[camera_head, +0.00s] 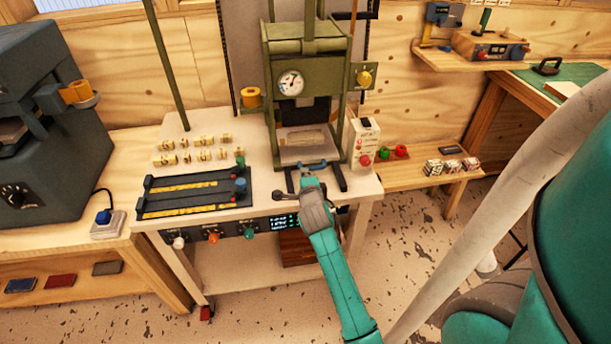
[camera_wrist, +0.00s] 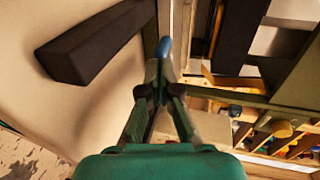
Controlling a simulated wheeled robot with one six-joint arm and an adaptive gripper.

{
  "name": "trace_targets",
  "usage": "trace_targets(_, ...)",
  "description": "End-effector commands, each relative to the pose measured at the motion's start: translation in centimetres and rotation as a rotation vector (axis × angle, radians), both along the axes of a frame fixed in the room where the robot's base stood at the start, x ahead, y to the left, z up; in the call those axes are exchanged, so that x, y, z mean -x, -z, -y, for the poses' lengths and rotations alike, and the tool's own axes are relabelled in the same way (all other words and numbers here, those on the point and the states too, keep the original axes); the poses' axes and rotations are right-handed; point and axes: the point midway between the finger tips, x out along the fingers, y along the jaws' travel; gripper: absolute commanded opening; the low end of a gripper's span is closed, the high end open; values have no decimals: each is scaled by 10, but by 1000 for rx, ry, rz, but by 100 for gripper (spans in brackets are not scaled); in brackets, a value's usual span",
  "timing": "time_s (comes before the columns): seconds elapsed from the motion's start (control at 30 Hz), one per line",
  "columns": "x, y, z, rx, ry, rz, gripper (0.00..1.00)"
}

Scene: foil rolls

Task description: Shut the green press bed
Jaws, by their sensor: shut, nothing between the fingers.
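The olive-green press (camera_head: 307,62) stands at the back of the pale bench, with a round gauge on its front. Its bed (camera_head: 303,154) shows as a pale plate low between the side posts, near two dark feet; I cannot tell exactly how far out it sits. A small blue piece (camera_head: 313,164) lies at the bed's front, partly covered by my arm. My gripper (camera_head: 309,178) is at the press's front, shut and empty. In the wrist view the shut fingertips (camera_wrist: 163,66) are just behind a blue piece (camera_wrist: 166,47); contact is unclear.
A dark slotted tray (camera_head: 195,192) and several small brass pieces (camera_head: 192,150) lie left of the press. A white control box (camera_head: 362,143) with a red button stands close on its right. A dark bar (camera_wrist: 95,45) is near my fingers in the wrist view.

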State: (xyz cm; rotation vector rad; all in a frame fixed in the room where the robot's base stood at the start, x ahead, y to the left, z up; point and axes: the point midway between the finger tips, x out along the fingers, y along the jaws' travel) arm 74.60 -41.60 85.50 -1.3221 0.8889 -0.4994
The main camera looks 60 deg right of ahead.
Motion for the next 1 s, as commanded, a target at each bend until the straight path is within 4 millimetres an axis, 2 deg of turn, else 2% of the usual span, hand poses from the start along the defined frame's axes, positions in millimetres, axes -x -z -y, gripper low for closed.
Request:
trace_targets(0.13, -5, 0, 5, 1, 0, 1, 0)
trace_targets(0.43, -28, 0, 33, -1, 0, 1, 0)
trace_targets(1.0, -30, -5, 38, 5, 0, 3, 0)
